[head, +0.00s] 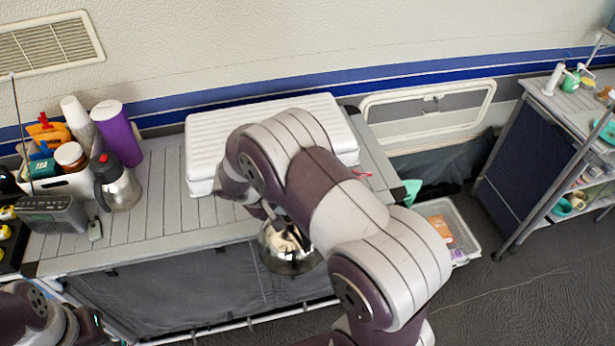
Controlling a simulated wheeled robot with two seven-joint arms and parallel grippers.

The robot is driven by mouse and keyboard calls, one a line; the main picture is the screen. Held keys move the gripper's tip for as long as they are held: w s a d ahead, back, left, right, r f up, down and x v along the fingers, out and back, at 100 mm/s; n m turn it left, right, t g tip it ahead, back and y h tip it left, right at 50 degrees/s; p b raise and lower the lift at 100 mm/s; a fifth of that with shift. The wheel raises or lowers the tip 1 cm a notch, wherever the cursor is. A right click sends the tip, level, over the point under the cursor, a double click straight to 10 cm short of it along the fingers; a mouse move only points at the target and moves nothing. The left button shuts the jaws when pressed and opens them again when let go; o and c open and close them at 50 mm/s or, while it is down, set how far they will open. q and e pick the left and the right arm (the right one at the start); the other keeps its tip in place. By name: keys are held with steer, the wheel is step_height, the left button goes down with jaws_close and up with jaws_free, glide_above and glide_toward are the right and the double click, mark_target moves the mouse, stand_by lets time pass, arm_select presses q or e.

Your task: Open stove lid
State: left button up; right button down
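The stove lid is the white, ribbed, flat box top (225,135) on the grey slatted table. It looks shut, and my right arm crosses over its front middle. My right gripper (262,208) is by the lid's front edge, largely hidden by its own arm; I cannot tell whether it touches the lid or how its fingers stand. My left gripper (90,325) is partly visible at the bottom left, far from the lid; its fingers are not clear.
A shiny rounded metal vessel (288,250) shows just below my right wrist; whether it is held is unclear. A steel jug (118,185), a radio (52,215), a purple cylinder (118,133) and a filled caddy stand left. Bare table (165,215) lies between jug and lid.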

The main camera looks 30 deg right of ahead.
steer(key=a+f, duration=0.1)
steer(key=a, duration=0.1)
steer(key=a+f+m, duration=0.1)
steer(key=a+f, duration=0.1)
steer(key=a+f+m+g, duration=0.1)
steer(key=a, duration=0.1)
steer(key=shift+a+f, duration=0.15)
steer(key=shift+a, duration=0.15)
stand_by(0.4)
